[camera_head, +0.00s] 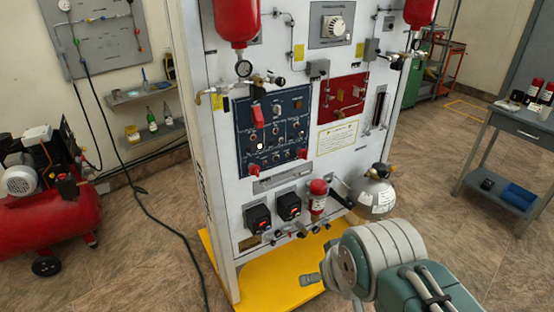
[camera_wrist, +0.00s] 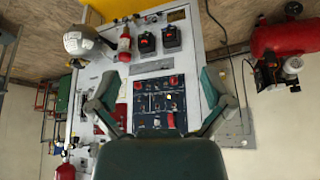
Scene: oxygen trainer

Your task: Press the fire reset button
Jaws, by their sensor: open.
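The white upright trainer panel (camera_head: 222,120) carries a navy control panel (camera_head: 245,130) with red, black and white controls and one lit button (camera_head: 260,147). A red panel (camera_head: 342,98) with small yellowish parts is to its right. No label is legible, so I cannot tell which control is the fire reset button. The wrist view is upside down. It shows the navy panel (camera_wrist: 150,103) between the fingers of my gripper (camera_wrist: 158,92). The red panel (camera_wrist: 109,115) is partly behind the left finger. My gripper is open, empty and apart from the panel.
Two black boxes with red buttons (camera_head: 258,218) (camera_head: 289,206), a red extinguisher (camera_head: 318,197) and a grey cylinder (camera_head: 377,192) are low on the trainer. A yellow base (camera_head: 275,285) lies beneath. A red compressor (camera_head: 50,215) stands left, a grey cart (camera_head: 520,128) right.

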